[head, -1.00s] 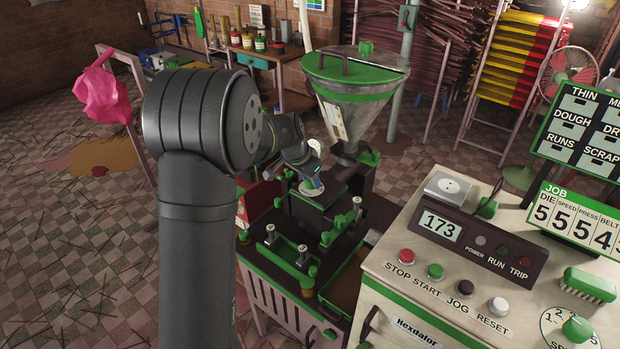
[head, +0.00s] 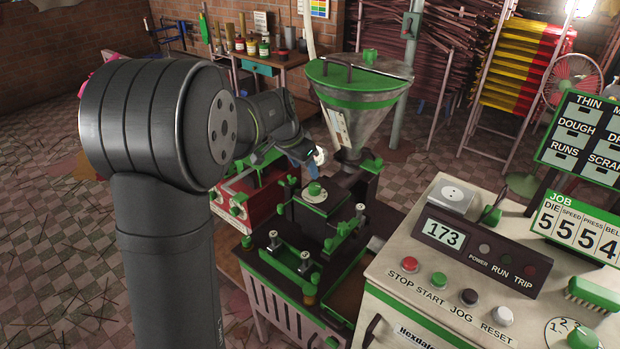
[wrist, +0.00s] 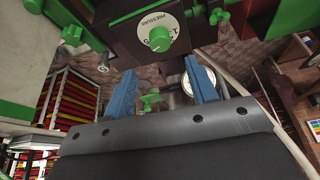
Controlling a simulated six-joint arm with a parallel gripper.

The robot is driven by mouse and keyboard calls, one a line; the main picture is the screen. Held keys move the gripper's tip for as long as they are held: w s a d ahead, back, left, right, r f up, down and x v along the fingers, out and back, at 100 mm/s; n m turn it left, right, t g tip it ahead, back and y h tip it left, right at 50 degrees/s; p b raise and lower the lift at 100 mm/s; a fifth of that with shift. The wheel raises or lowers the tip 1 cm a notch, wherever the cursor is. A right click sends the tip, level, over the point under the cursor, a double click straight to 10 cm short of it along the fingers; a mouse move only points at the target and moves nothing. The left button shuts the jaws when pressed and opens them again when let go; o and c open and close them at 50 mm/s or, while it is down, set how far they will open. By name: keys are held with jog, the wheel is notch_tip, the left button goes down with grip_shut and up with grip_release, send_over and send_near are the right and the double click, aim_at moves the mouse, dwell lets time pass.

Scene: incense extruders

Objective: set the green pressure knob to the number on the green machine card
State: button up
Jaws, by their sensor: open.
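The green pressure knob (head: 315,189) sits on a white dial on the green-trimmed machine (head: 330,215). The wrist view shows the knob (wrist: 158,39) large at the upper middle, with "PRESSURE" printed on its dial; I cannot read its setting. My gripper (wrist: 161,78) is open and empty, its blue fingers apart and clear of the knob. In the head view my gripper (head: 300,163) is behind and above the knob, partly hidden by my wrist. The green-framed JOB card (head: 580,224) at the right reads 5 under DIE, SPEED and PRESS, and 4 under BELT.
A steel hopper (head: 360,95) rises behind the knob. A red machine (head: 248,208) stands left of it. The control console (head: 440,235), showing 173, stands at the right with a brush (head: 594,293) and speed knob (head: 582,338) on it.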

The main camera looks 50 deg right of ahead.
aim_at(315, 186)
jog(key=v, duration=0.8)
jog(key=x, duration=1.7)
jog(key=shift+d+f, duration=0.1)
jog(key=shift+f, duration=0.1)
jog(key=shift+f, duration=0.1)
jog(key=shift+s+n+t, duration=0.1)
jog(key=shift+n+t, duration=0.4)
jog(key=shift+n, duration=0.8)
jog(key=shift+s+n+t+y, duration=0.15)
jog(key=shift+n+t, duration=0.25)
jog(key=shift+n, duration=0.7)
jog(key=shift+n+t+y, duration=0.15)
jog(key=shift+n+t, duration=0.25)
jog(key=shift+n, duration=0.7)
jog(key=v, duration=1)
jog(key=shift+r, duration=0.25)
